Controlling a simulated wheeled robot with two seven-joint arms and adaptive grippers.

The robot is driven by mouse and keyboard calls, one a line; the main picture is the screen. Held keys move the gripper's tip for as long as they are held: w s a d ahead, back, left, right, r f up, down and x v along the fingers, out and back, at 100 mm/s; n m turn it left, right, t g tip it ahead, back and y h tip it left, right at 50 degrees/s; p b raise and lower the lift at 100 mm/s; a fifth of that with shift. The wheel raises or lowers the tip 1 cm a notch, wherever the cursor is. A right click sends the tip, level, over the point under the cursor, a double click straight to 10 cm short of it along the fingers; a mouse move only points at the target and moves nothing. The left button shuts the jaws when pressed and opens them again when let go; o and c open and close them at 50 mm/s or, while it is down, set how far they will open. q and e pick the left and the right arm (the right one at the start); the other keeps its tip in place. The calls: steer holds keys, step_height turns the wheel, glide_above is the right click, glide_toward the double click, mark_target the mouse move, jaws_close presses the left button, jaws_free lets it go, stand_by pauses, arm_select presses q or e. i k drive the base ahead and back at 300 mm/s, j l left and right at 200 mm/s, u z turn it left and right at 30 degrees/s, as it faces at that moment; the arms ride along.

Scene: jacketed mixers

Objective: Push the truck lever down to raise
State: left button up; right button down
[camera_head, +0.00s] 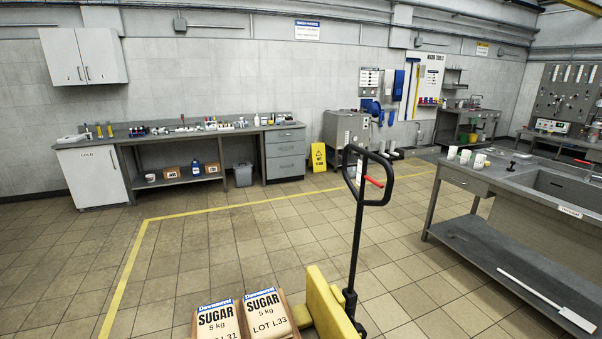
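A pallet truck with a yellow body (328,302) stands at the bottom centre. Its black handle (356,235) rises upright to a loop at the top. A small red lever (374,182) sticks out to the right inside the loop. The lever looks close to level, tilted slightly down to the right. Neither of my grippers is in the view, and nothing touches the lever or handle.
Two sugar bags (266,312) lie on a wooden pallet left of the truck. A grey sink bench (470,182) stands at the right, with a white paddle (547,300) on its lower shelf. A yellow wet-floor sign (318,157) stands behind. The tiled floor between is clear.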

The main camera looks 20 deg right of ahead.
mark_target(369, 178)
steer(key=l+u, duration=0.1)
steer(key=l, duration=0.75)
steer(key=l+u, duration=0.1)
steer(key=l, duration=0.75)
steer(key=l+u, duration=0.15)
steer(key=l, duration=0.7)
steer(key=k+l+u, duration=0.1)
steer(key=l, duration=0.7)
steer(key=k+l+u, duration=0.1)
steer(key=l, duration=0.75)
